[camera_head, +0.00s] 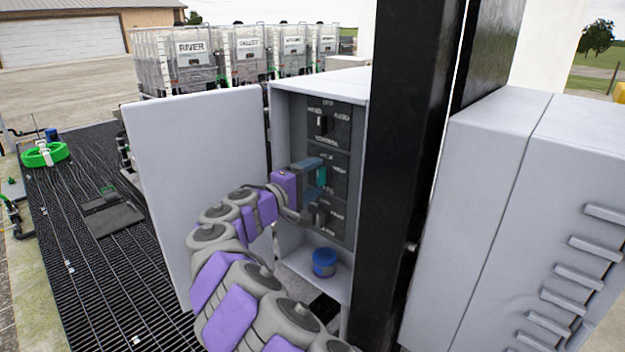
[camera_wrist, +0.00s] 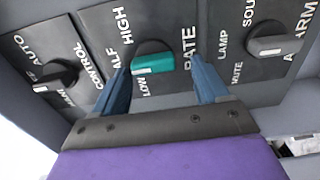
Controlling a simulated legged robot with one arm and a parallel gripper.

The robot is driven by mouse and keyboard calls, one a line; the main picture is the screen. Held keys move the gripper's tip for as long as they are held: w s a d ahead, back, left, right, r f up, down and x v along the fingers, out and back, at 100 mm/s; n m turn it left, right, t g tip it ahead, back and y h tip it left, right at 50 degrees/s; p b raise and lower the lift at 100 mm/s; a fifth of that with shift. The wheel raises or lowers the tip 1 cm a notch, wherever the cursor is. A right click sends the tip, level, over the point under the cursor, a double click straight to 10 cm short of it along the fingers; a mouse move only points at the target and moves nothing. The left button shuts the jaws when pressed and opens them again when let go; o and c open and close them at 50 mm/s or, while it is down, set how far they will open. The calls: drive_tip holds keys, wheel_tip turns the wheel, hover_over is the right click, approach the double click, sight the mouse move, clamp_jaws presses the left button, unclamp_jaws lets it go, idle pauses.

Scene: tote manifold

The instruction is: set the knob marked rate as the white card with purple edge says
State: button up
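The rate knob has a teal grip (camera_wrist: 153,62) and sits on a dark plate marked RATE, HIGH, HALF and LOW. It also shows in the head view (camera_head: 321,177), partly behind my gripper. A pale mark is at its left end in the wrist view, near LOW and HALF; I cannot tell exactly which it points to. My gripper (camera_wrist: 162,72) is open, its two blue fingers apart on either side of the knob, with gaps showing. It reaches into the cabinet in the head view (camera_head: 313,180). I cannot make out a white card with purple edge.
A control knob (camera_wrist: 55,77) and a lamp knob (camera_wrist: 275,45) flank the rate knob. The grey cabinet's open door (camera_head: 195,170) stands left of my arm. A blue round object (camera_head: 324,262) is on the cabinet floor. A black post (camera_head: 405,150) stands close on the right.

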drive_tip(key=shift+s+r, duration=0.1)
drive_tip(key=b+v, duration=0.2)
drive_tip(key=v, duration=1.5)
drive_tip(key=shift+a, duration=0.25)
